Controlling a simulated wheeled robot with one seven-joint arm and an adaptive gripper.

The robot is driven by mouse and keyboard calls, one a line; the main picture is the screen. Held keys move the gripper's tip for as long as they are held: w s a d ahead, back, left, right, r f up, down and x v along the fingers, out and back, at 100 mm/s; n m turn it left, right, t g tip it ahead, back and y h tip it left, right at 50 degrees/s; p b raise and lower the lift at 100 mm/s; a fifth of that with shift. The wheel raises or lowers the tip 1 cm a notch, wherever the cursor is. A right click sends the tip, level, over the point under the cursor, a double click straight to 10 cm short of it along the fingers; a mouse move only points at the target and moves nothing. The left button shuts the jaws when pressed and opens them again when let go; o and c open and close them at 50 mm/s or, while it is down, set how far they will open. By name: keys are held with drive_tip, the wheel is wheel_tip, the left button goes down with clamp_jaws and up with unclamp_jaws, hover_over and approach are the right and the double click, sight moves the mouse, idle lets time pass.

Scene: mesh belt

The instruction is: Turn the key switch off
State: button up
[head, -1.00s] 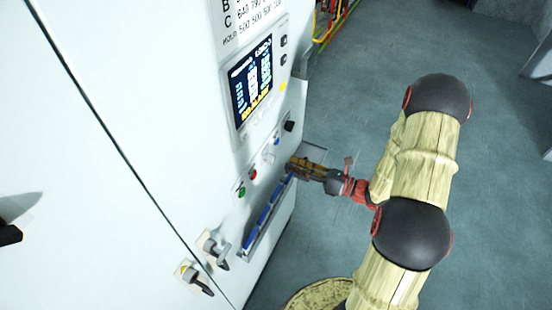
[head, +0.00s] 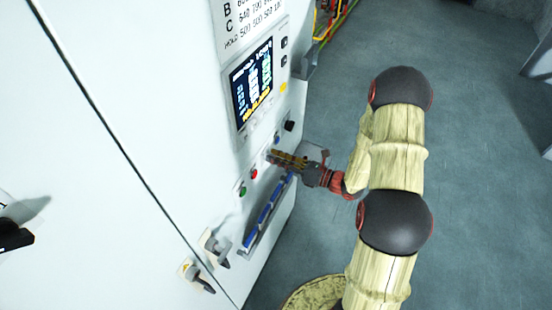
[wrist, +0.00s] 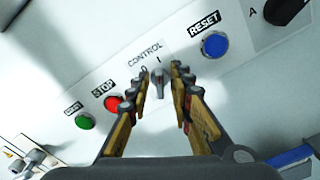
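The key switch (wrist: 158,84) sits on the white panel under the label CONTROL, with marks 0 and I above it. Its grey handle stands roughly upright in the wrist view and seems to point nearer to I. My gripper (wrist: 160,70) is open, with one finger on each side of the switch. A gap shows on both sides, though contact at the tips is hard to judge. In the head view my gripper (head: 274,156) reaches the panel's button row from the right, and its fingers hide the switch.
A red STOP button (wrist: 112,104) and a green button (wrist: 85,121) lie left of the switch. A blue RESET button (wrist: 215,45) and a black knob (wrist: 283,10) lie right. A blue-edged ledge (head: 265,212) runs below; a screen (head: 252,82) is above.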

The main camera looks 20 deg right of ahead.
clamp_jaws()
drive_tip(key=shift+n+b, duration=0.4)
drive_tip(key=shift+b, duration=0.1)
drive_tip(key=n+b, duration=0.5)
drive_tip(key=b, duration=0.1)
drive_tip(key=n+b, duration=0.6)
drive_tip(key=shift+s+a+b, duration=0.15)
drive_tip(key=shift+s+b, duration=0.05)
drive_tip(key=shift+b, duration=0.15)
idle(0.5)
drive_tip(key=shift+o, duration=0.5)
unclamp_jaws()
